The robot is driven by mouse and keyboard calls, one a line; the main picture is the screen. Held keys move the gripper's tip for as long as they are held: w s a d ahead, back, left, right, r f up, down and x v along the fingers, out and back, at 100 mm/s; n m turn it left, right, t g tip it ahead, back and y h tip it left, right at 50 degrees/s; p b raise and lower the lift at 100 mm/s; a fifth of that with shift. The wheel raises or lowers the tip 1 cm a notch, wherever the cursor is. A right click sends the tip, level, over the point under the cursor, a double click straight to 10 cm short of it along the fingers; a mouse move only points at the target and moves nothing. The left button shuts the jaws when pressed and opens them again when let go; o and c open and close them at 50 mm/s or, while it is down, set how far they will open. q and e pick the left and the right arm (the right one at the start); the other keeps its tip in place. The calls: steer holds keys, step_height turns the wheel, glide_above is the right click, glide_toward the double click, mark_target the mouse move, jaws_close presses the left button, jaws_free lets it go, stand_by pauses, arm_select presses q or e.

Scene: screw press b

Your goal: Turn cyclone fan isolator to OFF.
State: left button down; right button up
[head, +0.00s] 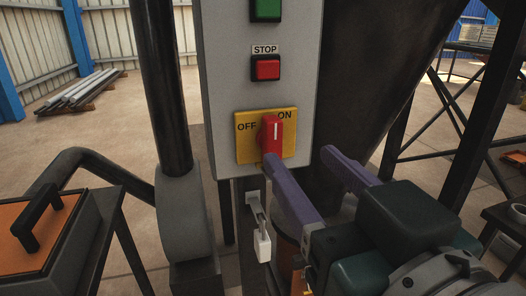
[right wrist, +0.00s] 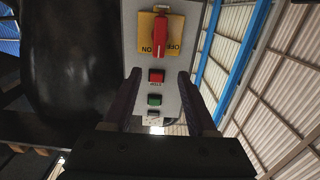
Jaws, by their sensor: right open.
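The isolator is a red rotary handle (head: 272,132) on a yellow plate (head: 246,150) low on a grey control panel. OFF is printed at the plate's left, ON at its upper right. The handle stands nearly upright, its white mark close to ON. My right gripper (head: 299,155) is open and empty, its purple fingers just below and right of the handle. One fingertip overlaps the handle's lower edge in the head view. In the right wrist view, the handle (right wrist: 161,38) appears upside down beyond the fingertips (right wrist: 159,74), not between them. My left gripper is out of view.
A red STOP button (head: 268,68) and a green button (head: 266,10) sit above the isolator. A padlock (head: 262,246) hangs below the panel. A dark pipe (head: 160,80) stands left, a dark hopper (head: 370,70) right. An orange-topped box (head: 40,235) is lower left.

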mark_target(275, 123)
steer(key=x, duration=1)
steer(key=shift+d+r, duration=0.15)
steer(key=shift+r, duration=0.05)
steer(key=shift+c, duration=0.4)
jaws_close()
